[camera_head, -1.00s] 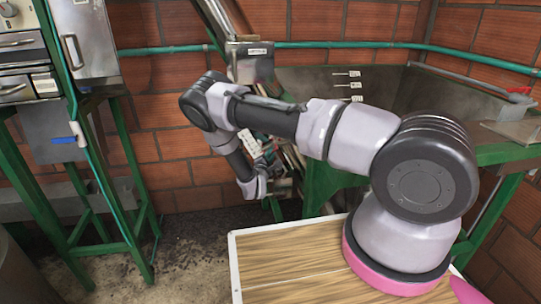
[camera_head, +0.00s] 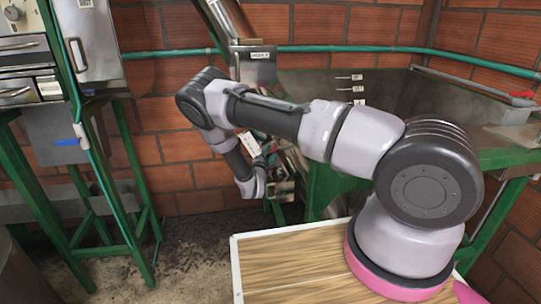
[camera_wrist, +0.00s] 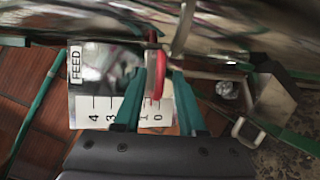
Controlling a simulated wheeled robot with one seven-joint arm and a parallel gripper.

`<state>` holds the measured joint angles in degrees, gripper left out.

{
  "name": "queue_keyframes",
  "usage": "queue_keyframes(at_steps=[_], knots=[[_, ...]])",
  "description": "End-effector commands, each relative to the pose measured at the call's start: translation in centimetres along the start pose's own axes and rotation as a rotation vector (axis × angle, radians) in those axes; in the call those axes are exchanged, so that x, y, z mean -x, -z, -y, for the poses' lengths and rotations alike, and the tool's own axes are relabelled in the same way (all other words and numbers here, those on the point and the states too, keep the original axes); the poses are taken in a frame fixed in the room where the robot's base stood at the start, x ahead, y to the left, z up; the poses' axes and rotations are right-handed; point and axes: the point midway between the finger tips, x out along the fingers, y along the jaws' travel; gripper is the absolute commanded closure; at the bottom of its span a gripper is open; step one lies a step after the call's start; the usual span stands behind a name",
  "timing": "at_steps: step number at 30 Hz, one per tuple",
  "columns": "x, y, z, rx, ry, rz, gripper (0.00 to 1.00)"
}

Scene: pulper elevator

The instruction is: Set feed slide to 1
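In the wrist view, the feed scale (camera_wrist: 95,112) is a white plate marked FEED, with 4 and 3 readable on the left and 1 and 0 on the right. A red handle (camera_wrist: 159,82) stands in front of the plate, between my gripper's teal fingertips (camera_wrist: 160,70), over the low end of the scale near 1 and 0. The right finger and the handle hide part of the plate, and the left finger covers the 2 region. I cannot tell whether the fingers touch the handle. In the head view, my wrist is at the machine's lower left, and the fingertips are too small to make out.
A steel bin (camera_head: 405,98) on a green frame stands behind my arm. A sloping chute (camera_head: 222,20) rises at the back. Grey cabinets (camera_head: 92,40) on green legs (camera_head: 110,215) stand at the left. Floor (camera_head: 195,255) is clear between them.

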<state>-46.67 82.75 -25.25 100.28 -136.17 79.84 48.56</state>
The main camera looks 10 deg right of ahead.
Motion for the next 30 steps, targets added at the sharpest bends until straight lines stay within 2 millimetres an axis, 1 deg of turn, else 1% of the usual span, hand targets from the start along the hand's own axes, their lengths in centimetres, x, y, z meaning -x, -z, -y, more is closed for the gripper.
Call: queue_keyframes(at_steps=[8,11,14,24,27,30], knots=[[-0.1,-0.1,0.0,0.0,0.0,0.001,0.55],[0.3,0.0,0.0,0.0,0.0,0.0,0.55],[1.5,0.1,0.0,0.001,0.0,-0.002,0.55],[8.1,0.0,-0.1,0.002,-0.001,-0.002,0.55],[9.5,0.1,0.0,0.001,0.0,-0.001,0.55],[10.4,0.0,0.0,0.001,0.0,-0.001,0.55]])
